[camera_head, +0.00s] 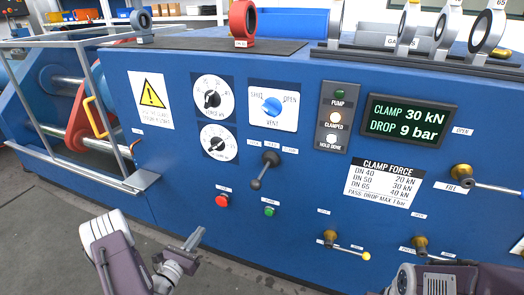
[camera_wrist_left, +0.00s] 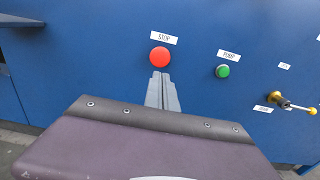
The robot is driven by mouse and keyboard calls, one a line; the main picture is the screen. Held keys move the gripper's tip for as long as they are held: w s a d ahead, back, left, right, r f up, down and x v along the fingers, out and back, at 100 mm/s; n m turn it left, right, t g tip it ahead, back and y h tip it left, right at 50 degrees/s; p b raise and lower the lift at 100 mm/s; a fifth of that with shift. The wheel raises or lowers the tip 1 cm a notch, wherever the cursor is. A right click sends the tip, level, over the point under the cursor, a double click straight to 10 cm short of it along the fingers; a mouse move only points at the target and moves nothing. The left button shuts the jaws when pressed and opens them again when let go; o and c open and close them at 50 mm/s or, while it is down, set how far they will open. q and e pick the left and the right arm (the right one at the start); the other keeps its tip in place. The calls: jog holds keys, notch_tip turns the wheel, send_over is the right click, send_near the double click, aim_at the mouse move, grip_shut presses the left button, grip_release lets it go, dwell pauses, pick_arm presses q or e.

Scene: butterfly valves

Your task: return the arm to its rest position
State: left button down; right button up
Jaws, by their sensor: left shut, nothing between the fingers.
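My left arm comes in at the lower left of the head view. Its gripper (camera_head: 194,238) is shut and empty, in front of the lower part of the blue machine panel. In the left wrist view the shut fingers (camera_wrist_left: 161,82) point up the picture, with their tips just below the red STOP button (camera_wrist_left: 160,57). I cannot tell the exact gap to the panel. Part of my right arm (camera_head: 440,282) shows at the bottom right; its gripper is not in view.
The blue machine (camera_head: 300,215) fills most of the view. A black lever (camera_head: 264,170), a green button (camera_head: 270,211) and brass valves with handles (camera_head: 330,238) stick out from its front. A metal guard frame (camera_head: 95,100) stands at the left. Grey floor (camera_head: 40,225) is open at lower left.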

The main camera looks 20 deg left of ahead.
pick_arm(q)
jog(key=w+d+r+m+h, duration=0.6)
jog(key=d+r, duration=0.3)
jog(key=s+d+r+m+g+h, duration=0.1)
jog(key=d+r+m+g+h, duration=0.2)
jog(key=d, duration=0.4)
jog(key=s+d+r+m+g+h, duration=0.2)
jog(key=d+r+m+g+h, duration=0.15)
jog(key=d, duration=0.35)
jog(key=s+d+m+g+h, duration=0.2)
jog(key=s+d+m+g, duration=0.7)
jog(key=s+d, duration=0.2)
jog(key=s+f+m+g+y, duration=0.5)
jog(key=s+m+g+y, duration=0.15)
jog(key=s, duration=0.55)
jog(key=w+a+f+m+t+y, duration=0.3)
jog(key=a+y, duration=0.2)
jog(key=a, duration=0.3)
jog(key=w+a+f+m+t+y, duration=0.2)
jog(key=a+f+m+y, duration=0.15)
jog(key=a, duration=0.45)
notch_tip(320, 180, up, 35)
jog(key=p, duration=3.5)
jog(key=shift+d+y, duration=0.2)
jog(key=shift+y, duration=0.25)
